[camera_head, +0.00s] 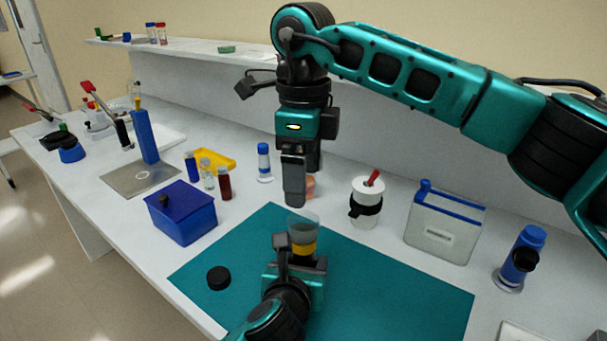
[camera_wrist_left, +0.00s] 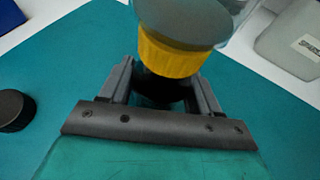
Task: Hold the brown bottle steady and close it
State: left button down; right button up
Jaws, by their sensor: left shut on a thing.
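My left gripper (camera_head: 299,250) is low over the teal mat. It is shut on a vessel with a yellow ribbed collar (camera_head: 303,249) and a clear and grey top. The collar also shows in the left wrist view (camera_wrist_left: 172,58), above a dark part between the fingers (camera_wrist_left: 160,95). The vessel's lower body is hidden, so I cannot tell if it is the brown bottle. A black cap (camera_head: 218,278) lies on the mat to the left, apart from the gripper. My right gripper (camera_head: 296,185) points down above and behind the vessel; its opening is unclear.
The teal mat (camera_head: 400,300) has bare room at the right. A blue box (camera_head: 182,222), small vials (camera_head: 224,184) and a yellow tray (camera_head: 216,160) stand left. A white jar (camera_head: 367,212), a clear container with blue rim (camera_head: 440,232) and a blue-topped device (camera_head: 522,255) stand right.

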pick_arm(q)
jog(key=shift+c, duration=0.8)
grip_release()
jog(key=p+v, duration=0.1)
jog(key=v, duration=1.2)
jog(key=shift+w+r, duration=0.1)
